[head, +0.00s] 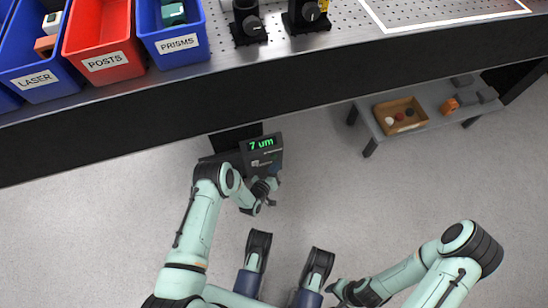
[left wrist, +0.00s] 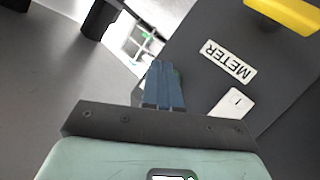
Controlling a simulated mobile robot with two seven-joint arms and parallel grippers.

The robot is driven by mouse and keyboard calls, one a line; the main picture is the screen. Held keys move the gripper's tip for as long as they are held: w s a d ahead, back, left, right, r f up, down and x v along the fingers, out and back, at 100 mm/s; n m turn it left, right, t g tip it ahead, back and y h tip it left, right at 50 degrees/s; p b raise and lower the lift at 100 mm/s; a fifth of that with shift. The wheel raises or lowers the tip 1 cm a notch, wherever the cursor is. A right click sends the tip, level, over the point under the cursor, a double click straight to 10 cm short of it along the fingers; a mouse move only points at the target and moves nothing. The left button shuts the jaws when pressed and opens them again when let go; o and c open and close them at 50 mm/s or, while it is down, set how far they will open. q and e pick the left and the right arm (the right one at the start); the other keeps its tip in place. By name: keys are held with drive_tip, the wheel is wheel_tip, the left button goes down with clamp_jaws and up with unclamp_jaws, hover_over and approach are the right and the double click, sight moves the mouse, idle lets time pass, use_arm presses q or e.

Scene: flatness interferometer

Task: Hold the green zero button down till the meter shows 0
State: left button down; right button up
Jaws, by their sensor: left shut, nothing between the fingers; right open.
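The meter (head: 264,152) is a dark box below the bench's front edge, and its green display reads "7 um". In the left wrist view its dark side (left wrist: 240,45) carries a white METER label (left wrist: 229,60). My left gripper (head: 268,187) is shut and empty at the meter's lower edge. Its blue fingers (left wrist: 160,84) point at the box in the left wrist view; contact cannot be told. My right gripper (head: 338,289) is open, low in the head view, away from the meter.
A low grey shelf (head: 450,118) with a wooden tray (head: 380,120) stands at right. The floor between is clear.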

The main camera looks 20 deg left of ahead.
use_arm(q)
drive_tip(key=shift+a, duration=0.1)
drive_tip(key=shift+w+a, duration=0.15)
drive_tip(key=shift+w, duration=0.2)
drive_tip(key=shift+w+a, duration=0.25)
drive_tip(key=shift+w, duration=0.1)
idle(1.9)
drive_tip(key=shift+s, duration=0.1)
idle(1.1)
drive_tip(key=shift+s+d+p, duration=0.45)
drive_tip(key=shift+s+p, duration=0.1)
drive_tip(key=shift+s, duration=0.1)
drive_tip(key=s+d+p, duration=0.1)
drive_tip(key=s, duration=0.1)
drive_tip(key=s+d+p, duration=0.1)
drive_tip(key=s+d, duration=0.1)
idle(0.4)
idle(0.3)
